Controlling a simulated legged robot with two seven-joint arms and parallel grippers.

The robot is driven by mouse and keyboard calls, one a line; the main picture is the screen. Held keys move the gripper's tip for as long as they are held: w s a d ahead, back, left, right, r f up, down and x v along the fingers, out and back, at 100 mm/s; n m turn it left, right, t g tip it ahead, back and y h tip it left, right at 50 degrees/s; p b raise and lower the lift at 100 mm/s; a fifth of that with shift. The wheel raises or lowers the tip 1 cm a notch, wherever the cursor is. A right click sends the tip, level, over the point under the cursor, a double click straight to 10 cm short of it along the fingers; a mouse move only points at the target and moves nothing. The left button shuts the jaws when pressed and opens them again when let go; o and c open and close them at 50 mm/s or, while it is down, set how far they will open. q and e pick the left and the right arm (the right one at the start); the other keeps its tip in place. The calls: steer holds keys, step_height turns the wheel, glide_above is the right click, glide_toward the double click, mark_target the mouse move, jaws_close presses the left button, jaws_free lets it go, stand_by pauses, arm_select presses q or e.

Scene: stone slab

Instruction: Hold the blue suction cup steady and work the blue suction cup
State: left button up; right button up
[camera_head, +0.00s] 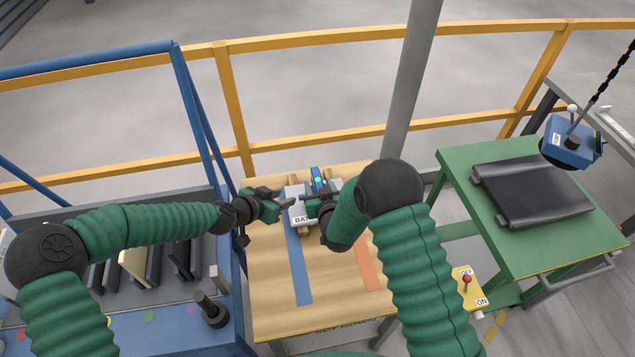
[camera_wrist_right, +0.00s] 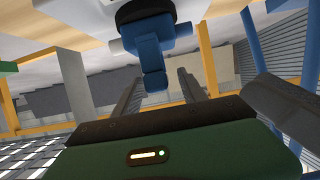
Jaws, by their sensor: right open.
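A small blue part with a green light (camera_head: 318,182) stands on a grey block with a partly hidden label (camera_head: 299,213) on the wooden table. I cannot tell if it is the suction cup. My left gripper (camera_head: 284,200) appears open at the block's left side; I cannot tell if it touches. My right gripper (camera_head: 322,202) is at its right side, partly hidden by my arm. In the right wrist view this gripper (camera_wrist_right: 153,92) is open, with a blue piece (camera_wrist_right: 152,72) between or just beyond its fingers. A blue device with a dark round underside (camera_head: 568,142) hangs from a chain at right.
The wooden table (camera_head: 270,293) bears a blue strip (camera_head: 298,270) and an orange strip (camera_head: 367,265). A grey post (camera_head: 412,80) and yellow railing (camera_head: 310,130) stand behind. A green table (camera_head: 462,165) holds a black sheet (camera_head: 532,188). A rack with slabs (camera_head: 135,265) is at left.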

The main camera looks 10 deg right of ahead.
steer(key=shift+x, duration=1.35)
steer(key=shift+c, duration=0.6)
jaws_close()
steer(key=c, duration=0.6)
jaws_free()
jaws_close()
steer(key=shift+s, duration=0.1)
